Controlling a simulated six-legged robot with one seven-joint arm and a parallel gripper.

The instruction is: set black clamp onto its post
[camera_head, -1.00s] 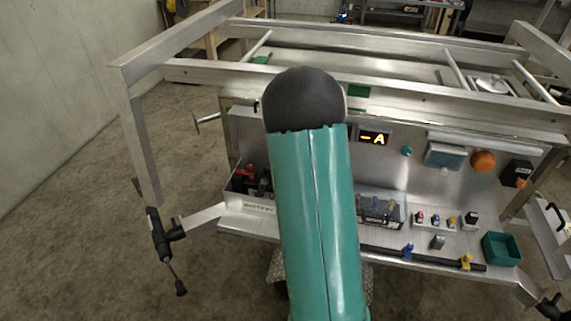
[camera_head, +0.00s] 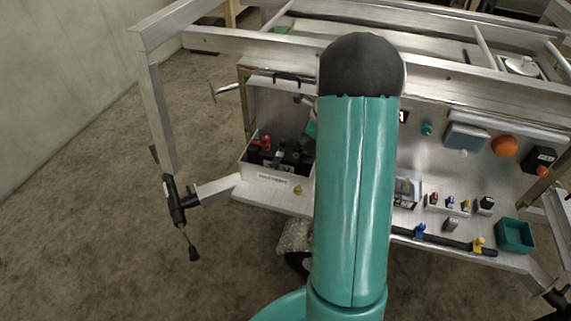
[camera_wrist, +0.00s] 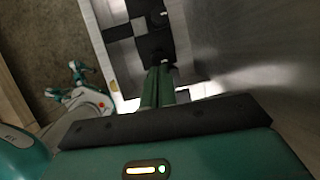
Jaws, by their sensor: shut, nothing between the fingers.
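The battery tray (camera_head: 262,178) stands at the left of the work panel in the head view. A red clamp (camera_head: 265,143) shows at its back left, with dark parts around it. A black shape (camera_head: 293,154) at the right of the tray may be the black clamp; I cannot tell it from the post or battery. In the wrist view my gripper (camera_wrist: 160,70) is shut and empty, its green fingers pointing at a dark part (camera_wrist: 153,42) in the tray. I cannot tell whether they touch. In the head view my arm hides most of the gripper.
A metal wall rises close on the right of my gripper in the wrist view. A small yellowish knob (camera_head: 298,190) sits on the ledge before the tray. A black bar (camera_head: 440,241) with blue and yellow clips and a green bin (camera_head: 515,236) lie farther right.

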